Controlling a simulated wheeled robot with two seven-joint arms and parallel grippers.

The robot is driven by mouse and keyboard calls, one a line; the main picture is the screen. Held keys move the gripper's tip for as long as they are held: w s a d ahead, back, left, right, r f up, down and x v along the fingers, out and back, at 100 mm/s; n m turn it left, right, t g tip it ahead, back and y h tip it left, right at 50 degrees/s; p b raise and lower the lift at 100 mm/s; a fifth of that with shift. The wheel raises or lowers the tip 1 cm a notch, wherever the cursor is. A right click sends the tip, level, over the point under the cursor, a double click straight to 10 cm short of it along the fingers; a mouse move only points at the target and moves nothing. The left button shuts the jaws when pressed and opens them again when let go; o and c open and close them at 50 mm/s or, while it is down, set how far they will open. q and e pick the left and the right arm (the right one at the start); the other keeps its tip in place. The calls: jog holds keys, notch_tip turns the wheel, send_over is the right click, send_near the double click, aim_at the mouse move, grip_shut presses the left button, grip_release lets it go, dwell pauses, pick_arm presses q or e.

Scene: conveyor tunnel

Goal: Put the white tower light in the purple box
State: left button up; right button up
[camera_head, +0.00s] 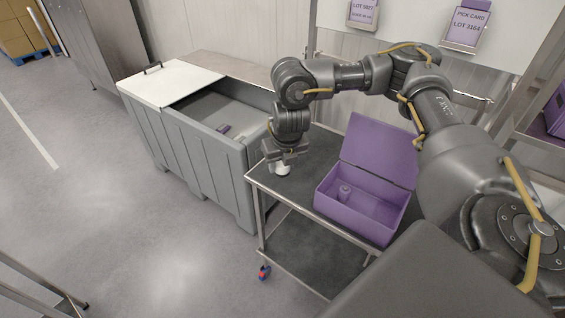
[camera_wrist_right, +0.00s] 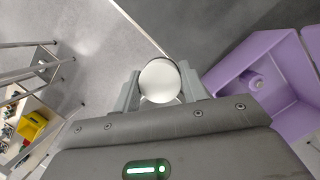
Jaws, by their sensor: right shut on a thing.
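The white tower light (camera_head: 281,169) is under my right gripper (camera_head: 283,158), at the far left corner of the dark cart top. In the right wrist view its round white end (camera_wrist_right: 160,80) sits between the two fingers of my right gripper (camera_wrist_right: 159,92), which is shut on it. I cannot tell whether its lower end touches the cart. The purple box (camera_head: 352,212) stands on the cart to the right of the gripper, with its lid raised at the back. It also shows at the right of the right wrist view (camera_wrist_right: 292,118). My left gripper is not in view.
The dark cart top (camera_head: 290,190) is bare left of the box. A grey bin (camera_head: 200,147) with a partly open white lid (camera_head: 170,80) stands left of the cart, with a small purple item inside.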

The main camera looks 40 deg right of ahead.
jog(key=shift+s+a+m+h, duration=0.1)
jog(key=shift+a+m+h, duration=0.45)
jog(key=shift+m, duration=0.55)
jog(key=s+a+r+m+g+b, duration=0.1)
jog(key=a+m, duration=0.3)
jog(key=m, duration=0.6)
jog(key=s+a+r+m+g+y+b, duration=0.1)
jog(key=s+a+m+g, duration=0.2)
jog(key=m, duration=0.7)
jog(key=s+a+r+m+g+y+b, duration=0.1)
jog(key=a+m, duration=0.4)
jog(key=m, duration=0.5)
jog(key=shift+s+r+g+b, duration=0.25)
jog(key=shift+s+g+b, duration=0.3)
jog(key=shift+s, duration=0.5)
